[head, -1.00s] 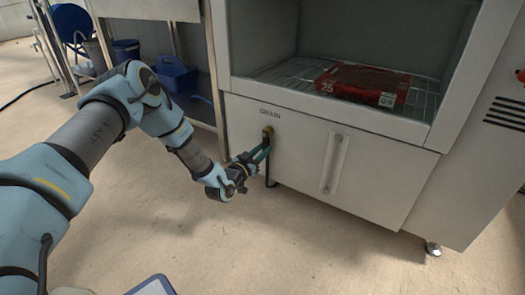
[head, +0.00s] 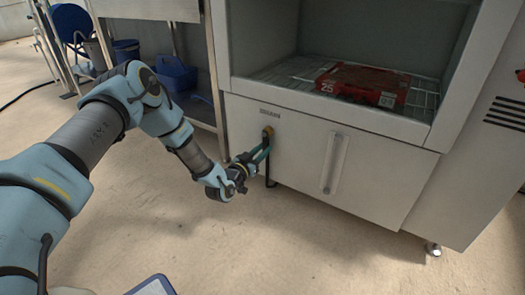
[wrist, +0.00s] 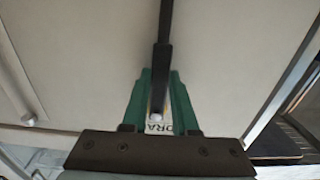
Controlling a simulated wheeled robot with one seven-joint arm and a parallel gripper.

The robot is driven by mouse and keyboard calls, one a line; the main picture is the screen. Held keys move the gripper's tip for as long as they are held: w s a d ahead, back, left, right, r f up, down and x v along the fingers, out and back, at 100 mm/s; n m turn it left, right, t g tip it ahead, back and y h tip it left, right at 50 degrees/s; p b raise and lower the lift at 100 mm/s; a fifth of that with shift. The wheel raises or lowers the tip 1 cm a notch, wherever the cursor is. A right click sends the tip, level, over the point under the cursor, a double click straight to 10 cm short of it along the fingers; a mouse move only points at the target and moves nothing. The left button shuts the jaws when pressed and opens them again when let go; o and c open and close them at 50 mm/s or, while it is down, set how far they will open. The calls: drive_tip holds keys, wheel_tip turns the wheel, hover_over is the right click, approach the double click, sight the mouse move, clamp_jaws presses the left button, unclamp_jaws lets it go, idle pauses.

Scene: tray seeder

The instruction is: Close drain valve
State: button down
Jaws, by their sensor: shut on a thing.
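The drain valve (head: 267,131) is a small brass-coloured fitting on the white cabinet front, just below the DRAIN label (head: 269,112). A black pipe (head: 270,172) runs down below it. My gripper (head: 264,151) reaches up to the valve from the lower left, with its green fingers at the fitting.
A white vertical door handle (head: 335,163) is on the panel to the right. A red box (head: 365,80) lies on the wire shelf in the open bay above. A metal rack with a blue caddy (head: 177,75) stands at the left.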

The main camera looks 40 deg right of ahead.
drive_tip(key=shift+s, duration=0.1)
idle(0.4)
drive_tip(key=s+n, duration=0.1)
drive_tip(key=n, duration=0.1)
drive_tip(key=s+n+p, duration=0.1)
drive_tip(key=n, duration=0.1)
drive_tip(key=shift+d+r, duration=0.2)
drive_tip(key=n, duration=0.1)
drive_tip(key=s+n, duration=0.1)
drive_tip(key=r+n+p, duration=0.1)
drive_tip(key=n, duration=0.1)
drive_tip(key=shift+s+d, duration=0.2)
drive_tip(key=shift+s, duration=0.05)
drive_tip(key=n, duration=0.1)
drive_tip(key=s+r+n, duration=0.1)
drive_tip(key=n, duration=0.1)
drive_tip(key=n+p, duration=0.1)
drive_tip(key=shift+s+d+r+n, duration=0.2)
drive_tip(key=shift+r+n, duration=0.1)
drive_tip(key=shift+r, duration=0.05)
drive_tip(key=n, duration=0.1)
drive_tip(key=r+n, duration=0.1)
drive_tip(key=n, duration=0.1)
drive_tip(key=shift+s+r, duration=0.25)
drive_tip(key=shift+d+r+n, duration=0.1)
drive_tip(key=shift+r+n, duration=0.45)
drive_tip(key=shift+n, duration=0.65)
drive_tip(key=c, duration=0.7)
unclamp_jaws()
drive_tip(key=shift+r, duration=0.1)
